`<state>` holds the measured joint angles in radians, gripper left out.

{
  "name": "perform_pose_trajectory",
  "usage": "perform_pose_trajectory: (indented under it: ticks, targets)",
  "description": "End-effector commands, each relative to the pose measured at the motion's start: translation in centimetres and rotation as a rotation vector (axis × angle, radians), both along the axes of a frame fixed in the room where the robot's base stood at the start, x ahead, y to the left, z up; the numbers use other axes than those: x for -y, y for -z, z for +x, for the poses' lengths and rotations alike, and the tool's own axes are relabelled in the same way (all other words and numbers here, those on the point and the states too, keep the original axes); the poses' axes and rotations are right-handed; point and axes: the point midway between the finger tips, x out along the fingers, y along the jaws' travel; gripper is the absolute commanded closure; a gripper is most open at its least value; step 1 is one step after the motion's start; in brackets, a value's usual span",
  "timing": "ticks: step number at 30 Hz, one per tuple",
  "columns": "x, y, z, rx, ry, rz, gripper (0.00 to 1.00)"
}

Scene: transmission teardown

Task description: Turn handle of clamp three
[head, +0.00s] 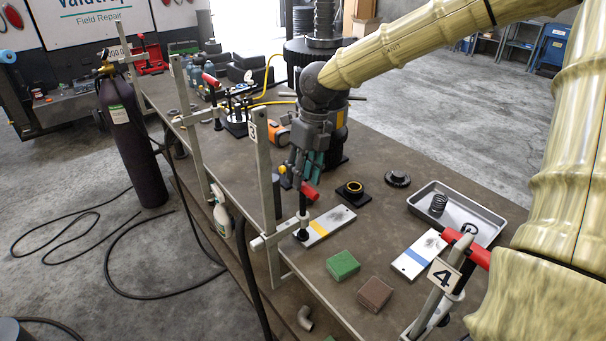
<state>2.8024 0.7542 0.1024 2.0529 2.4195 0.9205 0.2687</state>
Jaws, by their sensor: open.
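Clamp three has a tall grey bar (266,190) at the table's near left edge, with a small "3" label (252,130) near its top. Its red handle (310,191) shows just below and to the right of my gripper. Its black foot (302,234) is at a pale plate with a yellow stripe (330,222). My gripper (302,172) points down over the clamp, fingers open, close to the handle. I cannot tell whether a finger touches it. The fingers hide part of the clamp's upper screw.
Clamp four (442,275) with its red handle stands at front right by a blue-striped plate (420,254). A metal tray (480,205) holds a spring. Green (342,265) and brown (375,294) blocks lie in front. Another red-handled clamp (211,80) stands farther back.

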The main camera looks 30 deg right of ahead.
Motion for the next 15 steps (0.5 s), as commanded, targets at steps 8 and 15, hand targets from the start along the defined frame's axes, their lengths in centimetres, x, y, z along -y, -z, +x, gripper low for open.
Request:
perform_pose_trajectory:
  ticks: [8,15]
  targets:
    - [-0.04,1.1,-0.07,0.0,0.0,0.002,0.59]
    - [-0.05,1.1,-0.04,0.0,0.0,0.002,0.64]
